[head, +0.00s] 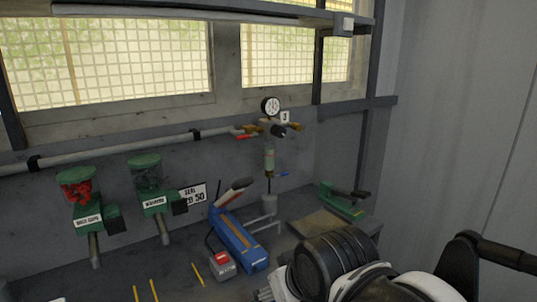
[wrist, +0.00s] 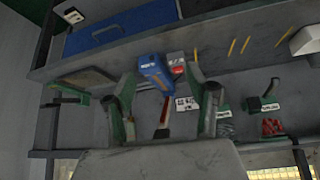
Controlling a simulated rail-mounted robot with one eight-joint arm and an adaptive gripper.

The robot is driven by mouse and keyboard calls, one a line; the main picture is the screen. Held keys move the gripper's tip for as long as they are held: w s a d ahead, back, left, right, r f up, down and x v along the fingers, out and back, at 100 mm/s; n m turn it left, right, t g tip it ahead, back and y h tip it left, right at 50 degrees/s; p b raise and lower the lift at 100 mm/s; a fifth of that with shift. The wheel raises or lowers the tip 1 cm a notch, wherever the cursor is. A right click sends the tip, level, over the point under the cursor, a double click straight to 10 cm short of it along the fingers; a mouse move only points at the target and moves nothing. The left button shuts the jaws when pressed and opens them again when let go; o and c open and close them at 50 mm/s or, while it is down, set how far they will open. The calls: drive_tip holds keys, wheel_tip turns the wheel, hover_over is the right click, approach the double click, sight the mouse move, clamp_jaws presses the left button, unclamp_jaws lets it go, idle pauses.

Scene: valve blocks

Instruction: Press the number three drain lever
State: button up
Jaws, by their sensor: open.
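The valve block marked 3 (head: 285,117) is on the back wall in the head view, with a round gauge (head: 271,106) on top. A red lever (head: 244,136) sticks out at its left. A green bowl (head: 269,160) hangs below, with a small blue lever (head: 283,174) low at its right; no lever here is readably labelled as the drain. My gripper (wrist: 162,73) is open and empty in the wrist view, its fingers spread before the bench. I cannot make out the block in the wrist view. The fingers do not show clearly in the head view.
A blue sealer (head: 239,241) and a red-button box (head: 221,265) stand on the bench. Two green dispensers (head: 76,188) are at left. A green stapler-like tool (head: 343,201) is at right, near a brown mat (head: 312,223). A shelf (head: 200,14) crosses above.

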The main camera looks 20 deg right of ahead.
drive_tip(key=shift+c, duration=0.4)
drive_tip(key=shift+c, duration=1.3)
drive_tip(key=shift+w+r, duration=0.2)
drive_tip(key=shift+r, duration=0.1)
drive_tip(key=shift+c, duration=1.4)
drive_tip(key=w+d+r, duration=0.1)
drive_tip(key=w+r, duration=0.1)
drive_tip(key=w, duration=0.1)
drive_tip(key=w+d+r+p, duration=0.1)
drive_tip(key=w+r, duration=0.1)
drive_tip(key=w, duration=0.1)
drive_tip(key=w+d+r, duration=0.1)
drive_tip(key=w+r, duration=0.2)
drive_tip(key=shift+w, duration=0.25)
clamp_jaws()
drive_tip(key=w+d+r+p, duration=0.1)
drive_tip(key=w+d+r, duration=0.1)
drive_tip(key=w+d, duration=0.45)
drive_tip(key=w+d+r+n+p, duration=0.1)
drive_tip(key=w+d, duration=0.3)
drive_tip(key=w, duration=0.6)
drive_tip(key=w+d+r+p, duration=0.1)
drive_tip(key=w+d+r, duration=0.1)
drive_tip(key=w+d, duration=0.5)
drive_tip(key=w+d+f+y+p, duration=0.1)
drive_tip(key=w+d+f, duration=0.2)
drive_tip(key=w+d, duration=0.5)
drive_tip(key=shift+w+f+n, duration=0.3)
drive_tip(key=shift+w+n, duration=0.1)
drive_tip(key=shift+w, duration=0.65)
